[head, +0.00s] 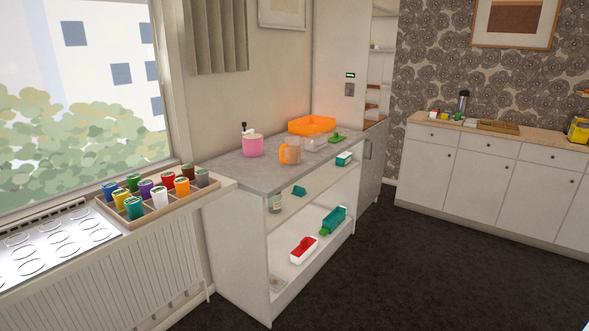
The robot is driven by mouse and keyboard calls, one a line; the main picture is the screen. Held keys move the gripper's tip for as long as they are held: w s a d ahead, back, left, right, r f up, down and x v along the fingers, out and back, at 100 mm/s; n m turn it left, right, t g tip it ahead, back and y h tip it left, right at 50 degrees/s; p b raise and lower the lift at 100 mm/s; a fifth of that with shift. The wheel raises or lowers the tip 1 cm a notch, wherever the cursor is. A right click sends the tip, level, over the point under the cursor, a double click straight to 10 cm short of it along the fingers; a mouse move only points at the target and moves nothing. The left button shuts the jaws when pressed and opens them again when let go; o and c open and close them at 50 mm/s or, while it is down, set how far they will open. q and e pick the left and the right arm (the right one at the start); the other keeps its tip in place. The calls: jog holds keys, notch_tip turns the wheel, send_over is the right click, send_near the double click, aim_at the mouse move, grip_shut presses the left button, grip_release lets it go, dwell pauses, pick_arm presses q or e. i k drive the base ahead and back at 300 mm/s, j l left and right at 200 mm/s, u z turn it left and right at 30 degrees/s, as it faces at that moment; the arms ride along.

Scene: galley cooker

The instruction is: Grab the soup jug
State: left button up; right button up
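An orange jug-shaped vessel (290,154) with a side handle stands upright near the front edge of the grey counter (228,168); it looks like the soup jug, though no label can be read. A pink container (252,146) with a dark-topped dispenser or tool behind it stands to its left, a little apart. Neither of my grippers is in the head view, and nothing is seen touching the orange jug.
An orange tray (312,124) and a clear box (313,142) are behind the jug. Open shelves (282,226) below hold several small containers. A divided tray of coloured cups (153,215) sits on the windowsill at left. The dark floor (400,270) is clear.

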aim_at(290, 152)
jog(key=i+l+z, duration=0.1)
jog(key=i+z, duration=0.15)
jog(key=i, duration=0.45)
jog(key=i+j+z, duration=0.1)
jog(key=i+z, duration=0.2)
jog(key=i, duration=0.4)
